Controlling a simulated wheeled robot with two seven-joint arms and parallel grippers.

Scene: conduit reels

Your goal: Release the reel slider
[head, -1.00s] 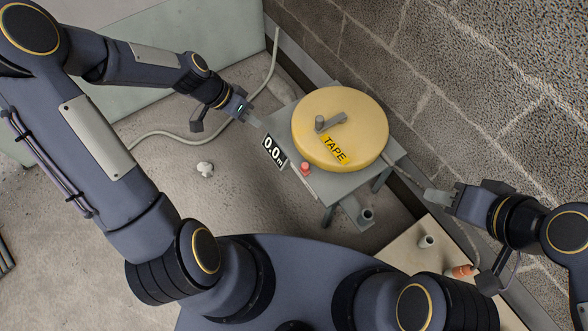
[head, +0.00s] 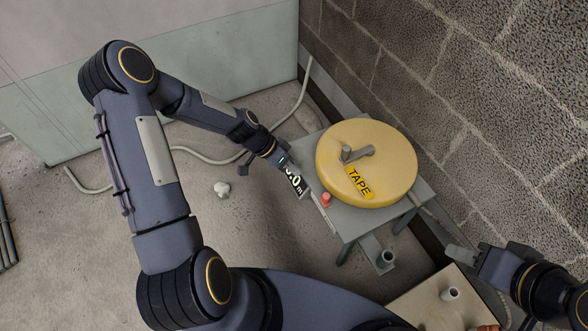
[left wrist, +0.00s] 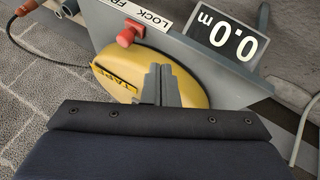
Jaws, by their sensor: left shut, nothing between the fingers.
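The slider's red knob (head: 326,199) sits at the near left edge of the reel table, beside the yellow reel (head: 400,170) marked TAPE. In the left wrist view the red knob (left wrist: 128,36) stands near a white label (left wrist: 152,14) reading LOCK and part of another word. My left gripper (head: 297,172) is shut and empty, by the display and left of the knob; its fingertips (left wrist: 162,72) appear in front of the reel in the wrist view. My right gripper (head: 458,253) is at the lower right, near the cable; its finger gap is unclear.
A display (left wrist: 220,38) reading 0.0 m is on the grey reel table (head: 425,190). The reel has a grey crank (head: 358,153). A block wall (head: 480,110) stands close behind. A pale board with a grey post (head: 450,294) is at lower right. An orange plug (left wrist: 25,7) shows in the wrist view.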

